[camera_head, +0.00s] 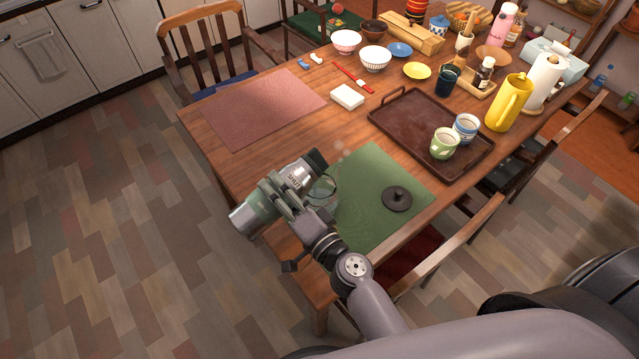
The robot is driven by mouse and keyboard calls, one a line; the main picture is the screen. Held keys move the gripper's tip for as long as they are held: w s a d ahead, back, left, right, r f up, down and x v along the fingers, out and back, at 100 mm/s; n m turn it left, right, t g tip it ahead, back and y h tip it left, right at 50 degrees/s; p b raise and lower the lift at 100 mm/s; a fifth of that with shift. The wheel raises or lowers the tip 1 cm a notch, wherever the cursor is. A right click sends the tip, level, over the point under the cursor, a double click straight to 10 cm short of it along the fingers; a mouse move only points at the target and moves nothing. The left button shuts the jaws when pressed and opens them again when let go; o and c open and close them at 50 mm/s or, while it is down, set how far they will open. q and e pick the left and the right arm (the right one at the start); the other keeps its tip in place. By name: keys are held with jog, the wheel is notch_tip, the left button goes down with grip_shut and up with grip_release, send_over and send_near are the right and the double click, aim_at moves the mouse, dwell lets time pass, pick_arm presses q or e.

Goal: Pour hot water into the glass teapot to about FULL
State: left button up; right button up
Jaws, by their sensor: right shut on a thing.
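The glass teapot (324,193) is clear and stands without a lid on the left part of the green mat (372,165). A round black lid with a knob (397,198) lies on the mat to its right. My right gripper (285,192) is shut on a silver-green metal flask (251,213) with a black top (317,160). The flask is strongly tilted, its black top toward the upper right, close over the teapot. Faint vapour shows near the top. The gripper and flask partly hide the teapot; its water level cannot be told. My left gripper is not in view.
A dark tray (400,115) with a green cup (444,143) and a blue cup (466,128) stands right of the mat. A yellow pitcher (509,103) and paper towel roll (543,80) stand beyond. The pink mat (262,108) is bare. Chairs surround the table.

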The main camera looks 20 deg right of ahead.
jog(key=shift+w+d+m, duration=0.2)
jog(key=shift+d+m, duration=0.25)
jog(key=shift+m, duration=0.35)
dwell(2.5)
jog(key=shift+w+d+f+m, duration=0.1)
jog(key=shift+d+f+m, duration=0.1)
jog(key=shift+m, duration=0.6)
dwell(2.3)
jog(key=shift+r, duration=0.25)
dwell(0.6)
dwell(0.4)
jog(key=n, duration=0.1)
jog(key=a+n, duration=0.1)
jog(key=n, duration=0.1)
jog(key=shift+s+a+n, duration=0.3)
jog(key=shift+s, duration=0.05)
